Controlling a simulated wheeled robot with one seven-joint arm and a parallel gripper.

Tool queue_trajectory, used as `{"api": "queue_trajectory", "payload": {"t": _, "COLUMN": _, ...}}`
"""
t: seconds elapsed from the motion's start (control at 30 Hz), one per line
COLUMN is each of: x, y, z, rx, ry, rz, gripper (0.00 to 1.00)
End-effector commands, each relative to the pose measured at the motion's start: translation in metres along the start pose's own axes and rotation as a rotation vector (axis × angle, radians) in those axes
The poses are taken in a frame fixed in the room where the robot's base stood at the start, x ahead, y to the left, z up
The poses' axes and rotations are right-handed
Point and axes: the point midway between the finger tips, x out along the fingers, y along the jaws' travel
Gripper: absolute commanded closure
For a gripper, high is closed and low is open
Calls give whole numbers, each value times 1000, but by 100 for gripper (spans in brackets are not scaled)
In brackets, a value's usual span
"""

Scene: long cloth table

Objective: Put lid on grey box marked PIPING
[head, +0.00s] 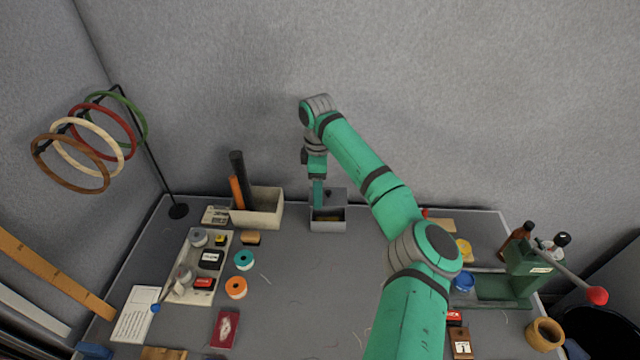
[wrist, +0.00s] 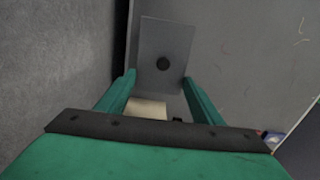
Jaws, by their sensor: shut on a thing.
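The grey box (head: 328,226) stands near the back edge of the table, open at the top, with something yellowish inside. Any marking on it is too small to read. My gripper (head: 318,205) is over the box and shut on the grey lid (head: 338,198), which shows just above and behind the box opening. In the wrist view the lid (wrist: 168,35) is a flat grey plate with a round black knob, and it sits between the two green fingers of my gripper (wrist: 158,82). The lid looks apart from the box rim, but the gap is hard to judge.
A beige bin (head: 262,215) with dark and orange rolls stands left of the box. Further left are a tray (head: 178,285) of small items and a ring stand (head: 178,210). A green press (head: 510,285) stands at right. The table middle is mostly clear.

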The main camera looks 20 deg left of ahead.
Motion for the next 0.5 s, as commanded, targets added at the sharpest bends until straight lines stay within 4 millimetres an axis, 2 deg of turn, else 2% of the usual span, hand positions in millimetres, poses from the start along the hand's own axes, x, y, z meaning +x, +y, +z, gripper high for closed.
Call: {"api": "queue_trajectory", "payload": {"t": 0.5, "x": 35, "y": 0, "z": 1, "rx": 1, "ry": 0, "rz": -2, "gripper": 60}}
